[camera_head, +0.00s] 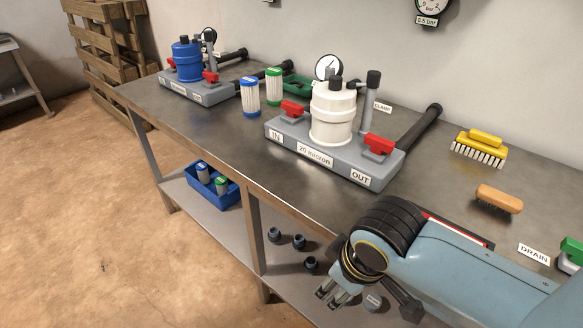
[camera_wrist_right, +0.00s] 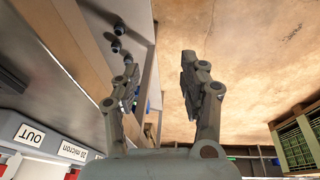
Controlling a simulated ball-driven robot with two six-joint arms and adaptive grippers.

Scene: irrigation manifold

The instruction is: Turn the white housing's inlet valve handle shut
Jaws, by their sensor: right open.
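The white housing (camera_head: 333,115) stands on a grey block labelled "20 micron" at the middle of the bench. Its red inlet valve handle (camera_head: 292,109) is at the "IN" end, on the left of the housing. A second red handle (camera_head: 379,145) is at the "OUT" end. Whether the inlet handle is open or shut is too small to tell. My right gripper (camera_head: 332,293) is open and empty in front of the bench's front edge, well apart from the housing. In the right wrist view its two fingers (camera_wrist_right: 160,72) are spread with nothing between them. My left gripper is not in view.
A blue housing (camera_head: 187,62) with red handles stands at the far left of the bench. Two filter cartridges (camera_head: 250,97) stand between the housings. A yellow brush (camera_head: 480,147) and a brown brush (camera_head: 498,199) lie to the right. A blue crate (camera_head: 228,196) sits on the lower shelf.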

